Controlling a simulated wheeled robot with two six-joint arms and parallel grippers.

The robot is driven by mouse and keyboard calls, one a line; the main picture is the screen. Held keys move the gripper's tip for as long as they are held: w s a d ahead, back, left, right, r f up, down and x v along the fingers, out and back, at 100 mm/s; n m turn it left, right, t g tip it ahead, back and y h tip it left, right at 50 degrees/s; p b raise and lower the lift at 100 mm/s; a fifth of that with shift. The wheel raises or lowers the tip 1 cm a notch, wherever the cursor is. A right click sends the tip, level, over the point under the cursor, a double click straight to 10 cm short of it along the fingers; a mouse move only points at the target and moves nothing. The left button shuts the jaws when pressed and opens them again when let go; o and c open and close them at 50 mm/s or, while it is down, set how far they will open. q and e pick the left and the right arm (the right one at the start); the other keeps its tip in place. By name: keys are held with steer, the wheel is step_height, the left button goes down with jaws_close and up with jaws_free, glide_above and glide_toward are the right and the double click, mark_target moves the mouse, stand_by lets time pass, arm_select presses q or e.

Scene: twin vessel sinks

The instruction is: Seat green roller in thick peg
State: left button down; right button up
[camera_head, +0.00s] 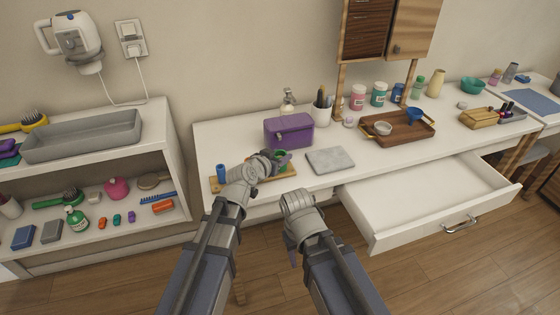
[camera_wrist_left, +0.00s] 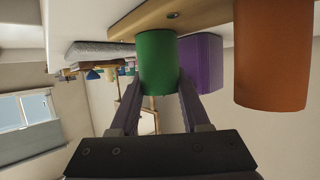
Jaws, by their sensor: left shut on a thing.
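The green roller (camera_head: 281,160) is between the fingers of my left gripper (camera_head: 273,157), at the right part of the wooden peg board (camera_head: 219,188). In the left wrist view, which looks upside down, my left gripper (camera_wrist_left: 160,90) is shut on the green roller (camera_wrist_left: 157,58). The roller's end meets or overlaps the board (camera_wrist_left: 190,13) there; I cannot tell whether it is around a peg. An orange roller (camera_wrist_left: 272,55) stands on the board beside it. A blue roller (camera_head: 221,173) is at the board's left end. My right gripper (camera_head: 292,258) hangs low before the counter, its fingers mostly hidden.
A purple box (camera_head: 289,131) stands right behind the board. A grey slab (camera_head: 330,160) lies to the right. An open drawer (camera_head: 430,205) juts out at the right front. A wooden tray (camera_head: 425,133) with bowls is farther right.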

arm_select(q)
steer(key=shift+r, duration=0.1)
steer(key=shift+c, duration=1.9)
jaws_free()
steer(key=shift+f, duration=0.2)
arm_select(e)
steer(key=shift+f, duration=0.1)
arm_select(q)
steer(key=shift+r, duration=0.1)
